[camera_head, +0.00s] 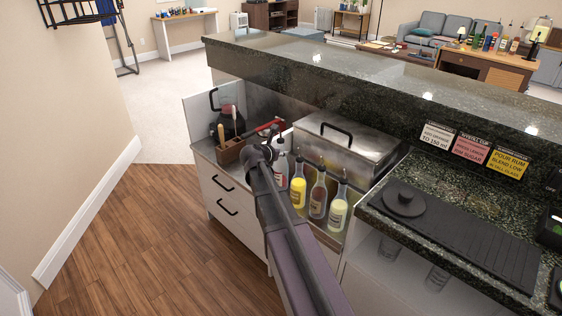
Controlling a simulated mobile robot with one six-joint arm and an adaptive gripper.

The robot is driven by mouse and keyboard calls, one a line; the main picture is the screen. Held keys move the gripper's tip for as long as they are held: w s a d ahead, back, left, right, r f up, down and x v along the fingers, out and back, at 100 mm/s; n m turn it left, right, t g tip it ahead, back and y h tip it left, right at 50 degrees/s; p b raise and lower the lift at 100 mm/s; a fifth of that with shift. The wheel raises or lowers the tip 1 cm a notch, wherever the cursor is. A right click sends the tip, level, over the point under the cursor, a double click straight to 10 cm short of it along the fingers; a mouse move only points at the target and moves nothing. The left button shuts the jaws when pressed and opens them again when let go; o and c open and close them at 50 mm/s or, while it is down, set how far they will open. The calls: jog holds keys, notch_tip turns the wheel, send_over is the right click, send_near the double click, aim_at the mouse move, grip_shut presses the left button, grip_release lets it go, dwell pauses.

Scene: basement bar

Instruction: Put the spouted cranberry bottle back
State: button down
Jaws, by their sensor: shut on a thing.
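My gripper (272,147) is shut at the left end of a row of spouted bottles in the well behind the counter. It is seen from behind, so its fingers are mostly hidden. It is at the neck of a clear bottle with red low on it, the spouted cranberry bottle (281,171), partly hidden by my arm. To its right stand a yellow bottle (298,191), a bottle with a dull red label or contents (318,201) and a pale yellow bottle (337,213), all upright. I cannot tell whether the held bottle touches the well floor.
A wooden caddy (229,152) with tools stands just left of the gripper. A steel lidded bin (340,150) is behind the bottles. The granite counter (420,185) with a black mat (455,240) is at right; a raised bar ledge (330,65) runs behind.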

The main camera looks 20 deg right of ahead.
aim_at(280, 160)
dwell(0.4)
jog(key=shift+f+b, duration=1.75)
jog(key=shift+f, duration=0.2)
jog(key=c, duration=0.7)
grip_release()
jog(key=shift+r, duration=0.2)
